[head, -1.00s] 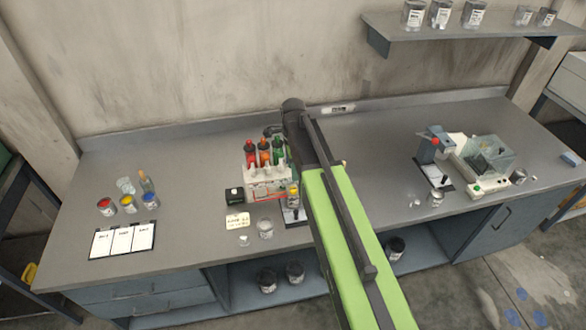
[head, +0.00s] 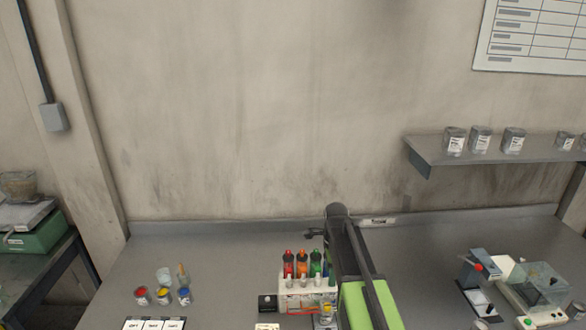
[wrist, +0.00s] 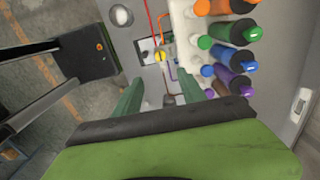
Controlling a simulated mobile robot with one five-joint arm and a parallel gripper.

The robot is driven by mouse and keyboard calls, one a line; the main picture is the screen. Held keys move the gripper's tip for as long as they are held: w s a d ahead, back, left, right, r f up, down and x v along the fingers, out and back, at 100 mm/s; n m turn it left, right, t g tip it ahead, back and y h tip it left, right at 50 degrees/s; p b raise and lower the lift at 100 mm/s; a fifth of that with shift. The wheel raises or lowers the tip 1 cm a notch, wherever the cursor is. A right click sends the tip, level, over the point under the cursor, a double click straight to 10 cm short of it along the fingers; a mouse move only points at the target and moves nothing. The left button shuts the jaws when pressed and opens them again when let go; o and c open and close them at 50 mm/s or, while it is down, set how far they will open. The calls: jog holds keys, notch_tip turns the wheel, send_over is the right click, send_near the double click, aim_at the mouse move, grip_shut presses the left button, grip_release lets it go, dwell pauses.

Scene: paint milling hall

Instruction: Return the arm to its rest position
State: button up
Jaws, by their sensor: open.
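My arm reaches up from the bottom of the head view, with a green link (head: 362,306) and a dark wrist end above the bench, just right of a white bottle rack. My gripper (wrist: 160,88) shows in the wrist view as two green fingers, spread apart with nothing held between them. In the head view the fingers are mostly hidden by the arm. The rack (head: 296,304) holds bottles with red, orange and green caps. In the wrist view, bottles with orange, green (wrist: 233,29), blue and purple caps lie right of the fingers.
The grey bench (head: 225,262) has open room left of the rack. Small red, yellow and blue paint pots (head: 163,295) stand at left. A lever device (head: 481,272) and a clear-walled box (head: 544,284) stand at right. A wall shelf (head: 497,151) with jars hangs above.

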jog(key=s+f+n+b, duration=1.4)
jog(key=f+n+b, duration=0.1)
jog(key=f+n, duration=0.2)
jog(key=shift+s+a+n, duration=0.15)
jog(key=shift+s+n, duration=0.1)
jog(key=shift+n, duration=0.35)
